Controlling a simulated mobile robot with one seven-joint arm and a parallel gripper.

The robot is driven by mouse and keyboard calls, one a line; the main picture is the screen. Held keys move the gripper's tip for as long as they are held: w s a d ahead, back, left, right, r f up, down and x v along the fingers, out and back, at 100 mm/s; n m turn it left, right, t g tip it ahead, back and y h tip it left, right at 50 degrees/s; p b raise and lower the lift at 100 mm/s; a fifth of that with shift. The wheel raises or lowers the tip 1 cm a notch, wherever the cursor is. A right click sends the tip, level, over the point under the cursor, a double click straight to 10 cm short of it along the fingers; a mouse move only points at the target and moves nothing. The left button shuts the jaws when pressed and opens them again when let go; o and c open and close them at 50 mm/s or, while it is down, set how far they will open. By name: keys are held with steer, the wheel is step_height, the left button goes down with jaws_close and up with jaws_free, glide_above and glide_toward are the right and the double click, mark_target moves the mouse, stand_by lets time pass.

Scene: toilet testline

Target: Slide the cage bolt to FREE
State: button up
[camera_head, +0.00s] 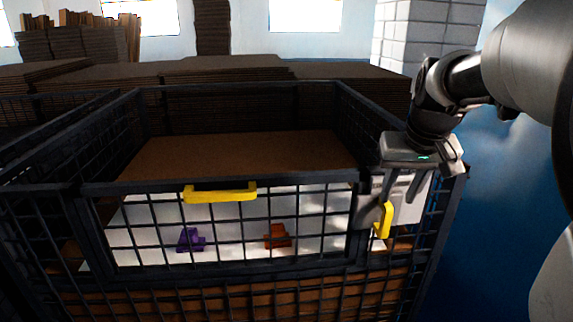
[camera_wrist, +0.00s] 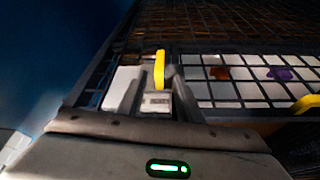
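The cage bolt shows as a yellow upright handle (camera_head: 383,220) on the front of the wire cage, right of the front panel. It also shows in the wrist view (camera_wrist: 159,68). A pale plate (camera_head: 411,208) sits behind it; I can read no FREE marking. My gripper (camera_head: 396,198) is at the bolt, coming from above and in front. Its two fingers (camera_wrist: 153,92) are apart, and the yellow handle shows between them in the wrist view. I cannot tell whether a finger touches it. The handle's upper end is partly hidden by a finger in the head view.
The cage's front panel has a yellow bar handle (camera_head: 220,191) on top. Behind the mesh lie a purple piece (camera_head: 190,240) and an orange-brown piece (camera_head: 277,236) on a white surface. Stacked brown sheets (camera_head: 230,75) stand behind. Blue floor (camera_head: 490,230) is clear at right.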

mark_target(388, 215)
steer(key=x, duration=1.1)
steer(key=shift+w+f+b, duration=0.15)
steer(key=shift+f+b, duration=0.05)
steer(key=shift+b, duration=0.2)
jaws_close()
